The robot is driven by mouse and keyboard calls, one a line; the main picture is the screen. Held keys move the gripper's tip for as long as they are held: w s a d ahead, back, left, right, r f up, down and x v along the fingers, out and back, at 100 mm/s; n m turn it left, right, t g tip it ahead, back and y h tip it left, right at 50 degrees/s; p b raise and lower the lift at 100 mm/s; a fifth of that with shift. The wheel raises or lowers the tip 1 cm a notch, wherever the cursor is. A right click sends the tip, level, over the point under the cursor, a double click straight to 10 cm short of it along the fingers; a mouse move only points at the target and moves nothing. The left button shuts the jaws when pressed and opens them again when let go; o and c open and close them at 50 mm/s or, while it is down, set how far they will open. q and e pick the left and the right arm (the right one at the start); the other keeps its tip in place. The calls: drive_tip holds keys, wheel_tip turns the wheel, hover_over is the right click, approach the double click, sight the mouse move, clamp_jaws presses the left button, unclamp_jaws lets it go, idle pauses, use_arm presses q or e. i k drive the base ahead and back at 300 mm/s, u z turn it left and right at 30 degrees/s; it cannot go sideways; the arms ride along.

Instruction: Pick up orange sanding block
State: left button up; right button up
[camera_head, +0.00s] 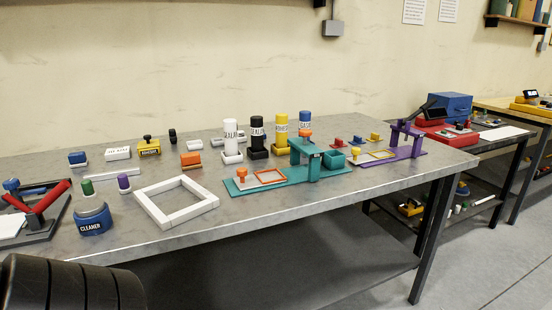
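A small orange block (191,160) lies on the grey metal workbench (330,197), left of the middle and toward the back. It has a lighter lower layer and looks like the sanding block. It stands free, with bare bench in front of it. Neither of my grippers shows in the head view.
A white square frame (148,206) lies in front of the block. Labelled bottles (231,139) stand to its right, and a yellow box (148,147) is to its left. A teal fixture (300,170) and a purple fixture (402,145) stand farther right. A blue cleaner container (92,219) is front left.

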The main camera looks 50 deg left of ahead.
sight(190, 161)
drive_tip(key=z, duration=0.15)
drive_tip(key=k, duration=0.85)
drive_tip(key=u, duration=1.25)
drive_tip(key=i, duration=0.55)
drive_tip(key=u, duration=0.05)
